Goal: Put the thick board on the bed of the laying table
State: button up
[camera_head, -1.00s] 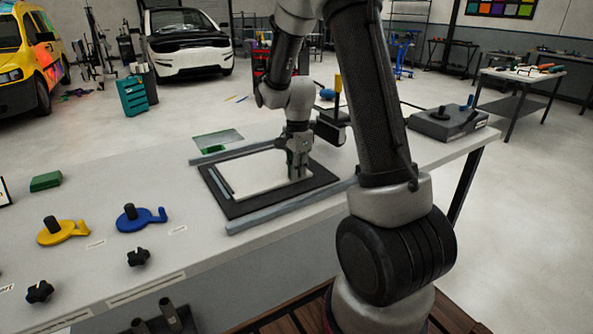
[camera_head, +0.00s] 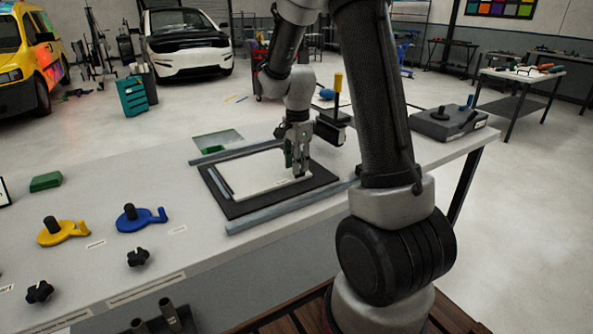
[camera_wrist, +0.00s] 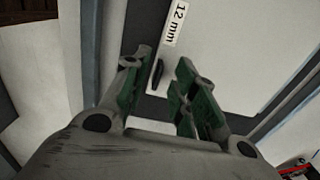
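The thick board (camera_head: 262,169) is a pale flat panel lying on the dark bed (camera_head: 236,209) of the laying table. In the wrist view the board (camera_wrist: 225,45) carries a white "12 mm" label and has a small dark piece or slot near its edge. My gripper (camera_head: 298,166) is at the board's right end, low over it. In the wrist view its green-padded fingers (camera_wrist: 160,92) stand apart, with nothing gripped between them. Whether a fingertip still touches the board, I cannot tell.
Grey rails (camera_head: 280,210) run along the bed's near and far sides. A green-tinted sheet (camera_head: 218,140) lies behind it. A yellow-handled tool (camera_head: 337,100) stands behind my gripper.

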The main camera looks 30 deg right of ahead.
jog(key=s+a+r+n+t, duration=0.1)
jog(key=s+r+n, duration=0.15)
jog(key=r, duration=0.55)
jog(key=s+r+n, duration=0.2)
jog(key=s+r, duration=0.2)
jog(key=r, duration=0.3)
jog(key=s+a+r+n+t, duration=0.1)
jog(key=s+n, duration=0.5)
jog(key=s, duration=0.3)
jog(key=s+a+r+n+t, duration=0.1)
jog(key=s+r+n+t, duration=0.1)
jog(key=s+n, duration=0.5)
jog(key=s, duration=0.2)
jog(key=shift+s+a, duration=0.3)
jog(key=shift+s, duration=0.05)
